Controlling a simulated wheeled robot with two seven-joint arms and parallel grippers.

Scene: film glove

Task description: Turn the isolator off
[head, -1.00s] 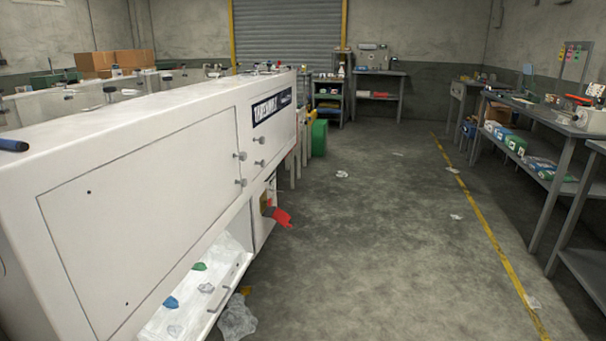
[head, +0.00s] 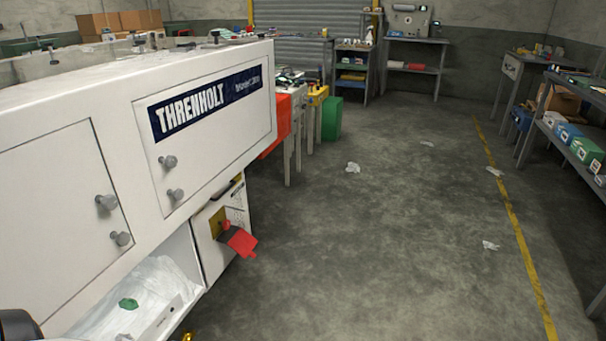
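The isolator is most likely the red handle (head: 241,241) on a yellow plate (head: 217,223), on the small white panel (head: 210,254) low at the far end of the white machine. The handle sticks out from the panel and tilts down to the right. I cannot read the panel's markings or tell the switch position. Neither gripper can be made out. A dark rounded part at the bottom left corner may be mine.
The white machine (head: 70,95) marked THRENHOLT fills the left, with knobs on its doors and an open lower bay (head: 150,290). Grey floor (head: 360,250) lies clear to the right, with scattered crumpled scraps (head: 352,168). Shelving (head: 570,130) stands at the right.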

